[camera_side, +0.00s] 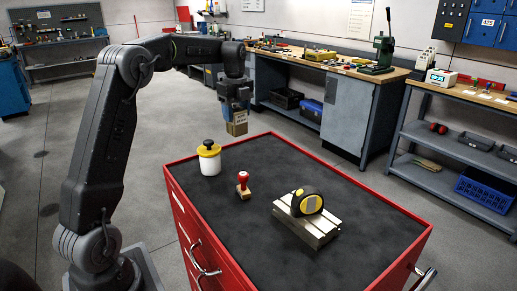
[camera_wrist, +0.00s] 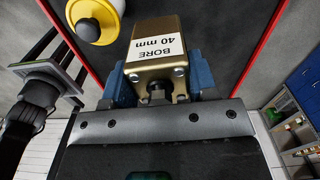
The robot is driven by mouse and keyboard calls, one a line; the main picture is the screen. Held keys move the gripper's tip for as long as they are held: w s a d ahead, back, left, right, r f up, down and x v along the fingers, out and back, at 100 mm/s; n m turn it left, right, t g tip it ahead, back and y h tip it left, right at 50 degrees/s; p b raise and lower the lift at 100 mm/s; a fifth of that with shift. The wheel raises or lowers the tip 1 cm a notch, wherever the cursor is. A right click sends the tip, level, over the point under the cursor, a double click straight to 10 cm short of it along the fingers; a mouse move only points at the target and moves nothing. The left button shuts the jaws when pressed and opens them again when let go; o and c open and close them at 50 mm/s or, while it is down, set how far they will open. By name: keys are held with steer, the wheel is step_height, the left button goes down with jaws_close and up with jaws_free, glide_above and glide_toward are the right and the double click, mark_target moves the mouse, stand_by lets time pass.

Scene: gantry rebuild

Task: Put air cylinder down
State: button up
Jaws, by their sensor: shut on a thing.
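The air cylinder is a small brass-coloured block (camera_side: 237,127) with a white label reading "BORE 40 mm", which shows in the wrist view (camera_wrist: 172,32). My gripper (camera_side: 236,110) is shut on it, with a blue jaw on each side of the block in the wrist view (camera_wrist: 160,80). In the side view the cylinder hangs at the far left edge of the red tool cabinet's dark top (camera_side: 270,165). In the wrist view the dark top lies beyond it, between red rims. I cannot tell its exact height.
The far right part of the top is bare. Workbenches (camera_side: 340,85) stand behind.

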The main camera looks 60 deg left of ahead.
steer(key=s+a, duration=0.2)
steer(key=a, duration=0.4)
steer(key=shift+m, duration=0.4)
steer(key=shift+w+d+f, duration=1.1)
steer(key=shift+w+f, duration=0.35)
steer(key=shift+f, duration=0.35)
steer(key=shift+w+d+f, duration=1.1)
steer(key=shift+w+f, duration=0.35)
steer(key=shift+f, duration=0.35)
steer(key=shift+w+d+f, duration=1.1)
steer(key=shift+w+f, duration=0.35)
steer(key=shift+f, duration=0.35)
steer(key=shift+f, duration=0.15)
steer(key=o, duration=1.2)
